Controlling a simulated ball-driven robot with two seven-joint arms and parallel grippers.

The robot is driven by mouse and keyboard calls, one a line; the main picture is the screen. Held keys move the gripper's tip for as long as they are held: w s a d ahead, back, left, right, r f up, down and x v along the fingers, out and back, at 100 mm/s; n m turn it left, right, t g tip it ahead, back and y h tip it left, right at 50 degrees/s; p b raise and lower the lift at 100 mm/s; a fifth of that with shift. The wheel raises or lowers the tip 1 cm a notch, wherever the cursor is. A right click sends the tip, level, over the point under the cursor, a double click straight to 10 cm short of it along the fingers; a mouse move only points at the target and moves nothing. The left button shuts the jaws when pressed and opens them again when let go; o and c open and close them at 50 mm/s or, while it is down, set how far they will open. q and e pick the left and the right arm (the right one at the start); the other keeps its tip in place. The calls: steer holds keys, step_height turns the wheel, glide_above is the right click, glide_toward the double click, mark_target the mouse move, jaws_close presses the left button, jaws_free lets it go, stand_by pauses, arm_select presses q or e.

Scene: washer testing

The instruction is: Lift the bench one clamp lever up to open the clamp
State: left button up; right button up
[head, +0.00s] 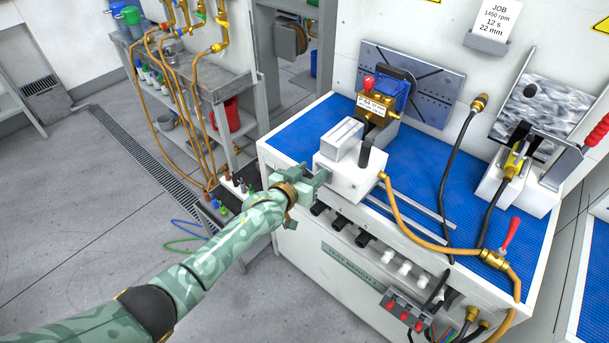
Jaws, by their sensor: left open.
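The test bench (285,140) has a blue mat top. At its right end, a white clamp block (538,200) holds a yellow-and-black fitting (514,160). A lever with a red ribbed grip (597,130) slants up and right from this block, cut by the frame edge. At the bench's front left stands a white block (345,181) with a grey metal piece on top and a short black upright post (364,153). My left gripper (317,180) is open beside this block's left side, far from the red lever; contact is unclear. My right gripper is not in view.
A blue-and-brass pump (385,105) with a red knob stands behind the white block. An orange hose (410,235) and a black hose cross the bench front, near a red-handled valve (511,234).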

arm_select(q)
steer(key=shift+s+a+r, duration=0.15)
steer(key=shift+s, duration=0.2)
steer(key=p+v, duration=0.4)
steer(key=v, duration=1.1)
steer(key=shift+s+a+p, duration=0.2)
steer(key=shift+p, duration=0.1)
